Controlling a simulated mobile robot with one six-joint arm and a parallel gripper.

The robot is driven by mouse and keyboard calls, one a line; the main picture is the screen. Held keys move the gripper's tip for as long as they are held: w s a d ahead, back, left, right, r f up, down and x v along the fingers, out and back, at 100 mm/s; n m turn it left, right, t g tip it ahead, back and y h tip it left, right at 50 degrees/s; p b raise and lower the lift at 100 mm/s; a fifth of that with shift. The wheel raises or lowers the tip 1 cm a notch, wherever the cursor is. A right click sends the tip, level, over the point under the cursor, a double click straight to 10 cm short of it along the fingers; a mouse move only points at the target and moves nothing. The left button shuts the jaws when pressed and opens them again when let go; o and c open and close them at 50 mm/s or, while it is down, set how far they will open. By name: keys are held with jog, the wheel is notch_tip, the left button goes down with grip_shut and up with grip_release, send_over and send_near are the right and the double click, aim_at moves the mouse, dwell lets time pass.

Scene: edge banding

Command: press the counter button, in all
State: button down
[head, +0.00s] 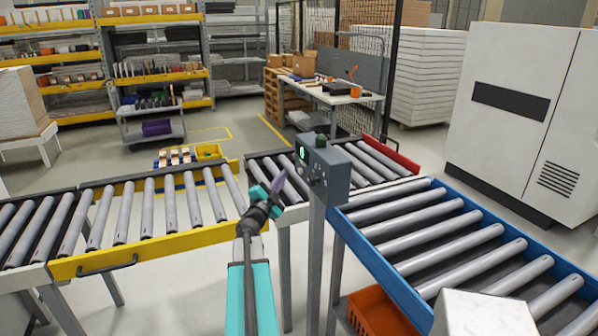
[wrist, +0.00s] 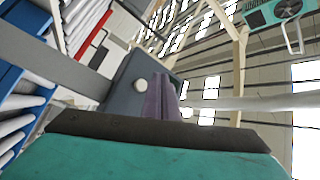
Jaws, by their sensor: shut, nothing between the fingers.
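The counter box (head: 334,178) is a grey box on a grey post, with a lit green display (head: 302,152) on its left face. A dark knob stands on its top. In the wrist view the box (wrist: 122,88) carries a pale round button (wrist: 140,84). My gripper (head: 286,174) is teal and black with purple fingers. It is just left of the box face in the head view. In the wrist view its shut, empty fingers (wrist: 162,95) are right beside the button, overlapping the box. I cannot tell whether they touch the box.
A yellow-framed roller conveyor (head: 150,243) runs left, and a blue-framed one (head: 385,275) runs right with a white block (head: 483,314) on it. An orange crate (head: 375,312) is below. A large white cabinet (head: 520,130) stands at the right, shelves at the back left.

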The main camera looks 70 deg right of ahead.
jog(key=shift+w+a, duration=0.8)
jog(key=shift+w, duration=0.15)
